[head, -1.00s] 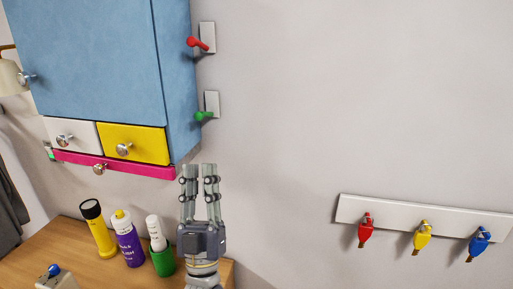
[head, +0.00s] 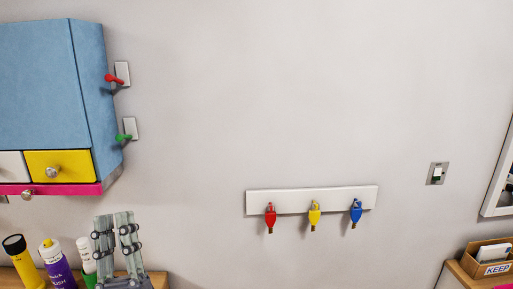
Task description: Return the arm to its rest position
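My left gripper (head: 117,226) shows at the lower left of the head view, pointing up in front of the wall. Its two grey fingers stand nearly parallel with a narrow gap between them, and I see nothing held there. It partly hides a white-topped green container (head: 86,256) at the edge of the wooden top. The rest of the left arm is below the picture. My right gripper is not in view.
A blue cabinet (head: 35,90) with a yellow drawer (head: 60,167) hangs at left. Red (head: 116,79) and green (head: 124,137) levers sit beside it. A key rail (head: 335,197) holds red, yellow and blue keys. A box (head: 488,263) stands at lower right.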

